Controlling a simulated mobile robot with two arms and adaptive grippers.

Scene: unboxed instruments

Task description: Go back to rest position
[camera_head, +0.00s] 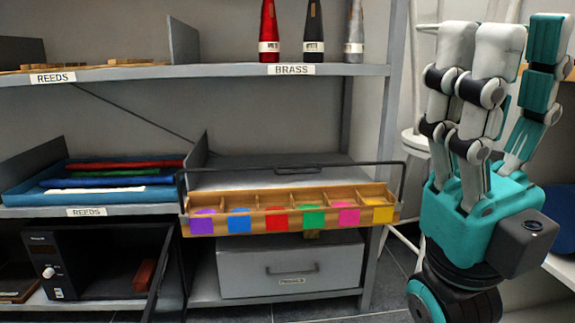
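My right gripper (520,38) stands at the right of the head view, teal and grey, with its fingers pointing up. Its fingers are spread with a gap between them, and nothing is held in it. It is apart from the shelf and to the right of the wooden tray (252,227). The tray has a dark handle, several compartments and coloured squares on its front, and it sits at the front of the middle shelf. My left gripper is not in view.
A grey shelf rack (130,210) fills the left and middle. It bears a blue tray (22,197), a grey drawer box (325,255), a black device (70,262) and bottle-shaped items such as a red one (269,28). A white stool (412,143) stands behind my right gripper.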

